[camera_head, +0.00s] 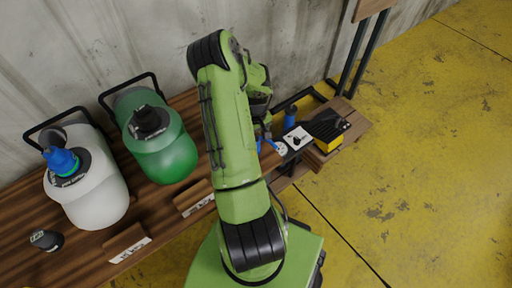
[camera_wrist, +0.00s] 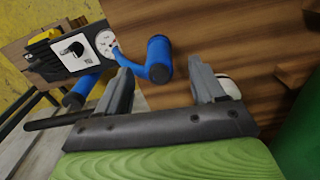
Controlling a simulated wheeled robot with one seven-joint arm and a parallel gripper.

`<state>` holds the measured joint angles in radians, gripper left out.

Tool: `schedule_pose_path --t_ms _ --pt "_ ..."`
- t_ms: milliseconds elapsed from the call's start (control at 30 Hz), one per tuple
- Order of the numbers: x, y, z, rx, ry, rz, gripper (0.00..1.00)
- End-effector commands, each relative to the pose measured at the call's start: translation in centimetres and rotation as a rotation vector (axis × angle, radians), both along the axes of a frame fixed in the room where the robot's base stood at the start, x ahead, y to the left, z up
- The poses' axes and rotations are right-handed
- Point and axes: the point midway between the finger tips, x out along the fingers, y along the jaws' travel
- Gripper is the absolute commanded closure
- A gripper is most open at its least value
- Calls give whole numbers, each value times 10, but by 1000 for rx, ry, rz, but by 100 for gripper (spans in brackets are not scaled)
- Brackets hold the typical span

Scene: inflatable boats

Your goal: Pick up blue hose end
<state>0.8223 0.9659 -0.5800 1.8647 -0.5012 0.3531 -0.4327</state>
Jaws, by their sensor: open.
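A blue hose piece (camera_wrist: 158,58) with a thick cylindrical end lies on or just above the wooden table in the wrist view. A thinner blue arm joins it toward a white disc (camera_wrist: 106,42), and a second blue end (camera_wrist: 82,90) sits to the left. My gripper (camera_wrist: 163,72) is open and empty, with the thick blue end just ahead of and between its fingertips, not gripped. In the head view, a blue cylinder (camera_head: 290,116) and the white disc (camera_head: 281,148) show beside my gripper, which is mostly hidden by my arm.
A green container (camera_head: 165,150) and a white container (camera_head: 90,190) with a blue cap stand on the wooden table (camera_head: 88,243). Yellow floor is clear at right.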

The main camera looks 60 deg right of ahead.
Motion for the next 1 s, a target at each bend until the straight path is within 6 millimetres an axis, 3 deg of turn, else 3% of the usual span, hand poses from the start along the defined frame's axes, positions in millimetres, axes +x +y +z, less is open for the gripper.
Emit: schedule_pose_path --t_ms 167,400,633,1000 --pt "0 0 -18 0 0 0 32" --pt "-3 0 -61 1 1 1 32" --pt "-2 -1 -61 -2 -1 0 33" --pt "-2 0 -61 -1 0 0 90"
